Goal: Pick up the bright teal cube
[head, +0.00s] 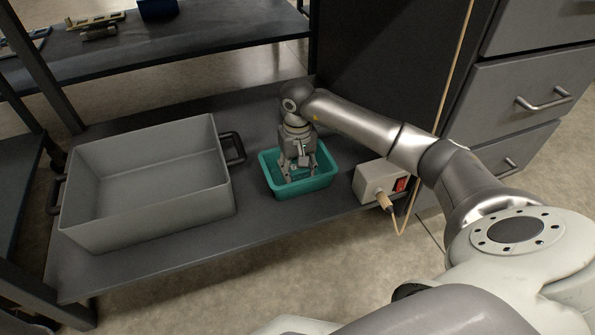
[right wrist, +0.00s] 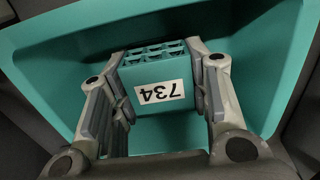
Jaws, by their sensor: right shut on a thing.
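The bright teal cube (right wrist: 158,82) shows in the right wrist view, with a lattice of openings on one side and a white label reading 734. It is inside a teal tray (head: 323,181), whose wall also shows in the right wrist view (right wrist: 268,60). My right gripper (head: 299,172) reaches down into the tray from above. In the right wrist view its two fingers (right wrist: 163,92) are shut on the cube, one on each side. In the head view the fingers hide the cube. I cannot tell whether the cube touches the tray floor. My left gripper is not in view.
The tray stands on a dark low shelf (head: 270,232). A large grey open bin (head: 150,229) with black handles is to its left. A white box with a red switch (head: 380,180) and a cable is close to its right. Grey drawers (head: 530,95) stand at the right.

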